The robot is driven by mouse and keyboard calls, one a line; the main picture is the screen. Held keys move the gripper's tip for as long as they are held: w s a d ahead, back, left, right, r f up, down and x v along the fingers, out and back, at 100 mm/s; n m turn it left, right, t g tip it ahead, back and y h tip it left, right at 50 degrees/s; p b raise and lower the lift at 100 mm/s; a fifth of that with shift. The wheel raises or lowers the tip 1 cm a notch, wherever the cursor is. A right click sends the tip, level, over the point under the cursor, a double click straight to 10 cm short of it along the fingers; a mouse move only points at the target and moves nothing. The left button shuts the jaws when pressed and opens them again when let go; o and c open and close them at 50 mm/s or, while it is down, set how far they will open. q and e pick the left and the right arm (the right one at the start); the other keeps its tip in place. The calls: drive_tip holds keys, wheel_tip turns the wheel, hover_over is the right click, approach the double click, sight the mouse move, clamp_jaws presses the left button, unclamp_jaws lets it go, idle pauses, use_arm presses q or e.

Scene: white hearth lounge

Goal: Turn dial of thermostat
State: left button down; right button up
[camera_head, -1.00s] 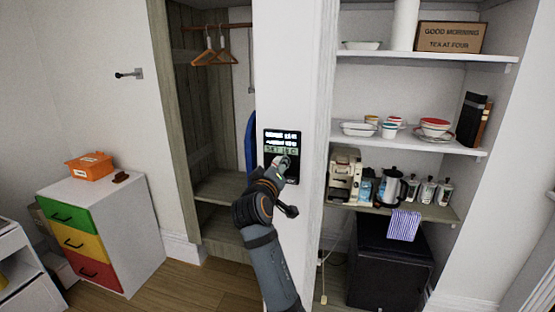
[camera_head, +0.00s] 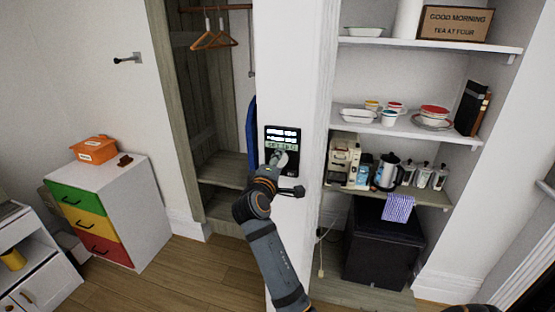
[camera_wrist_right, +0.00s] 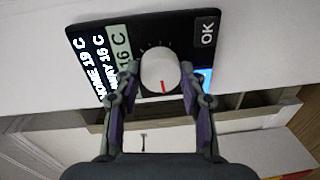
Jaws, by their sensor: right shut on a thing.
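The thermostat (camera_head: 296,136) is a black panel on the end face of the white wall between the wardrobe and the shelves. The right wrist view shows its panel (camera_wrist_right: 186,24) turned sideways, with lines reading HOME 19 C and AWAY 16 C, a pale green line ending in 16 C, and an OK button (camera_wrist_right: 207,30). The round white dial (camera_wrist_right: 158,66) has a red mark pointing towards the bottom of that view. My right gripper (camera_wrist_right: 159,78) is shut on the dial, one finger on each side. In the head view the gripper (camera_head: 279,165) partly covers it. My left gripper is not in view.
An open wardrobe with orange hangers (camera_head: 214,38) is left of the wall. Shelves (camera_head: 420,43) with dishes, a kettle (camera_head: 387,172) and a coffee maker (camera_head: 343,158) are right. A drawer cabinet (camera_head: 143,215) with an orange box (camera_head: 94,149) stands further left.

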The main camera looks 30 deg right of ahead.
idle(0.5)
drive_tip(key=o, duration=1.2)
drive_tip(key=shift+d, duration=0.1)
drive_tip(key=shift+c, duration=0.2)
